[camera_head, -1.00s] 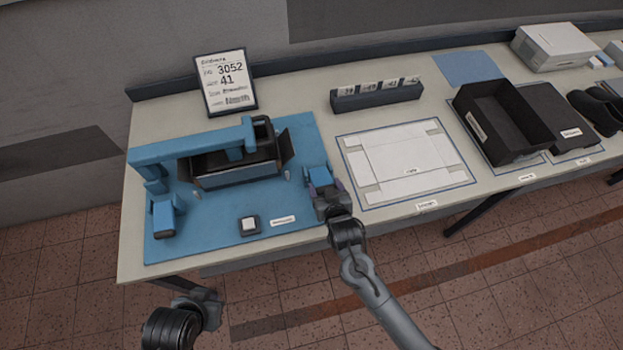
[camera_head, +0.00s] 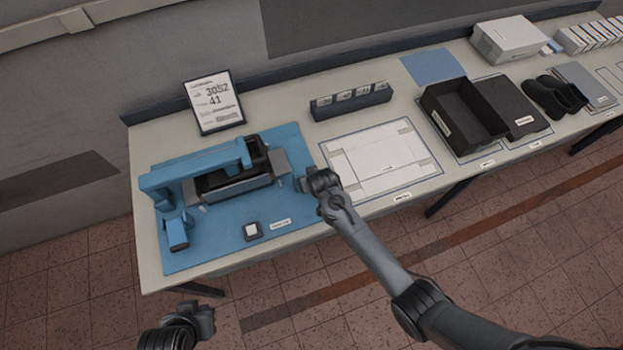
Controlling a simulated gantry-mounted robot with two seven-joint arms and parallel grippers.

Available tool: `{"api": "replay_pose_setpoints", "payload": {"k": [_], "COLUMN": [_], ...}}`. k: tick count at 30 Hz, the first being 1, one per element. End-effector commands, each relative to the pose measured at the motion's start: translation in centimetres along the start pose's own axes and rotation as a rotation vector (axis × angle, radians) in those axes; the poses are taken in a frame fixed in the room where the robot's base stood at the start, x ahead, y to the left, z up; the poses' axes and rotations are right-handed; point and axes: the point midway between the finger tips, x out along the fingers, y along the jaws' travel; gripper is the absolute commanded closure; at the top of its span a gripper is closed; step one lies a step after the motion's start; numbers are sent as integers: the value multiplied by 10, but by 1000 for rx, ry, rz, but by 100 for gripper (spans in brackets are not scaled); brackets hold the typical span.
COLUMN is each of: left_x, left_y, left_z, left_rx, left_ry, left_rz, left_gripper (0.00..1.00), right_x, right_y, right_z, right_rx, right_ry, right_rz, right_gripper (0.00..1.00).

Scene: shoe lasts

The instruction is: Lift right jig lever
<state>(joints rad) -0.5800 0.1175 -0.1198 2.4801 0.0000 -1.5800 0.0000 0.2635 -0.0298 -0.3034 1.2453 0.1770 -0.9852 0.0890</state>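The blue jig (camera_head: 200,168) stands on a blue mat (camera_head: 215,245) at the left of the table, with a dark open clamp body (camera_head: 236,188) under its arm. A blue block-like lever (camera_head: 177,233) shows at the jig's left side. My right gripper (camera_head: 308,183) is at the mat's right edge, where the right lever was visible earlier; the gripper now covers most of that spot. Whether its fingers are open or shut on the lever is too small to tell. My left gripper (camera_head: 200,315) hangs low in front of the table, away from the jig; its fingers are unclear.
A small white-topped button box (camera_head: 252,230) and a label (camera_head: 281,224) lie on the mat's front. A sign (camera_head: 214,102) stands behind. To the right are a white flat sheet (camera_head: 385,162), a dark rack (camera_head: 351,101), a black tray (camera_head: 463,135) and black shoes (camera_head: 555,95).

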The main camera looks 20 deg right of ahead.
Motion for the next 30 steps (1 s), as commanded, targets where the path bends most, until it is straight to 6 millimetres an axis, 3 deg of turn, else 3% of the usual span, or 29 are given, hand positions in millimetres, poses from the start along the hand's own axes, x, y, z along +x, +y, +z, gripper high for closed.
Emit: {"api": "replay_pose_setpoints", "payload": {"k": [16, 17, 18, 21, 30], "left_x": [-2, -2, -2, -2, -3], "left_y": [-2, -2, -1, -1, 1], "left_z": [0, 0, 0, -1, -1], "left_rx": [8, 7, 6, 4, -5], "left_ry": [-1, -1, -1, -1, 0], "left_rz": [-6, -5, -4, -3, 4], "left_gripper": [100, 100, 100, 100, 100], "right_x": [2, 2, 2, 2, 0], "right_y": [1, 1, 1, 1, 0], "right_z": [-1, -1, -1, -1, -2], "right_rx": [0, 0, 0, 0, 0], "right_ry": [-25, -24, -24, -24, -23], "right_rz": [2, 2, 2, 2, 1], "right_gripper": [85, 25, 19, 7, 7]}}
